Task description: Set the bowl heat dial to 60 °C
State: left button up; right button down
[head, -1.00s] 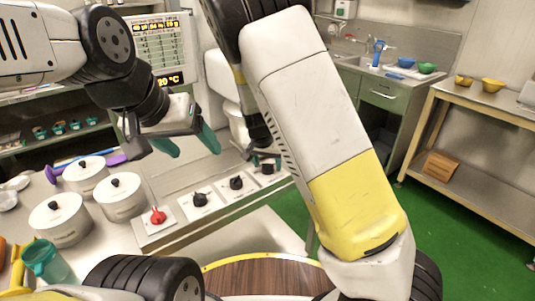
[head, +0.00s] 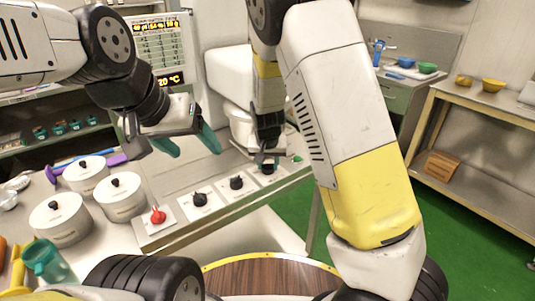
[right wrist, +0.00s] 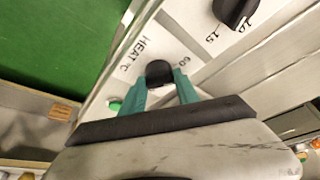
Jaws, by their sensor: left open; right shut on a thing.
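The heat dial, a black knob (right wrist: 158,73) on a white plate marked "HEAT °C" and "60", is between the teal fingertips of my right gripper (right wrist: 161,86) in the right wrist view. My right gripper is shut on it. In the head view my right gripper (head: 268,158) reaches down over the far end of the dial row and mostly hides the knob. The dial's pointer setting cannot be read. A display (head: 170,80) reads 20 °C. My left gripper (head: 188,147) is open and empty, above the panel to the left.
A green button (head: 297,158) is just beyond the heat dial. White lidded pots (head: 120,197) and a teal jug (head: 47,262) stand at left.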

jog(key=shift+n+y, duration=0.3)
jog(key=shift+n, duration=0.6)
jog(key=c, duration=0.9)
grip_release()
jog(key=v, duration=0.8)
jog(key=shift+f, duration=0.1)
